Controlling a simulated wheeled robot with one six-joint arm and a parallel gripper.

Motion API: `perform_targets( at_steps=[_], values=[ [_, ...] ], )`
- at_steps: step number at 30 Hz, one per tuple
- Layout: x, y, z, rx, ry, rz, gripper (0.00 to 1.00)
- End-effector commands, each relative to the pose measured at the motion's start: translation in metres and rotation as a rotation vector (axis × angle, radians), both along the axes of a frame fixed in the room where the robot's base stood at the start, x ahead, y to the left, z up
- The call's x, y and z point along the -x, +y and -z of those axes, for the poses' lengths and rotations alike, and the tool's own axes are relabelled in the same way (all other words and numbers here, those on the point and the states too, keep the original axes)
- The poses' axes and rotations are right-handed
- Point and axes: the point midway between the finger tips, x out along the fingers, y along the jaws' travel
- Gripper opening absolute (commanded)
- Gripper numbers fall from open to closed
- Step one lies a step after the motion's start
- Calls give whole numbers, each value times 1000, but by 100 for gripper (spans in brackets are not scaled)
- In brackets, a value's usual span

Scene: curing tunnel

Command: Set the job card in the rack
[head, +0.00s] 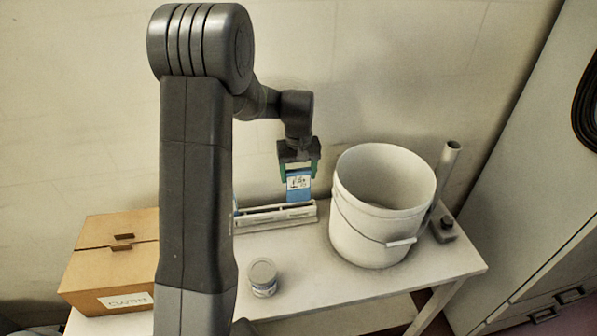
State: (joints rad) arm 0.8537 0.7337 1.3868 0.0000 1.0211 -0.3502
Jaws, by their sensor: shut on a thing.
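The job card (299,184) is a blue card with a white printed label. It is held upright between the green-tipped fingers of my gripper (299,174), which is shut on it. The rack (275,218) is a long, low, pale holder on the table near the wall. The card is at the right part of the rack, and its lower edge meets the rack in the picture. I cannot tell whether it is in a slot. A bit of blue shows at the rack's left end, partly hidden by my arm.
A white bucket (371,240) stands close to the right of the rack. Beyond it is a grey upright tube on a base (444,228). A small lidded tin (263,278) stands in front, and a cardboard box (110,262) is at left. The table (330,287) is clear at front.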

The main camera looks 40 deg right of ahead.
Motion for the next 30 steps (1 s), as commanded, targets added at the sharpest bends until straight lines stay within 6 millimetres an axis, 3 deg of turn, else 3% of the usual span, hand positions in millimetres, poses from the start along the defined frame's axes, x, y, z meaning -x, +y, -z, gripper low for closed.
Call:
perform_targets(
  at_steps=[24,30],
  values=[
    [0,0,43,0,1,0,39],
    [0,0,45,0,0,0,39]
  ],
)
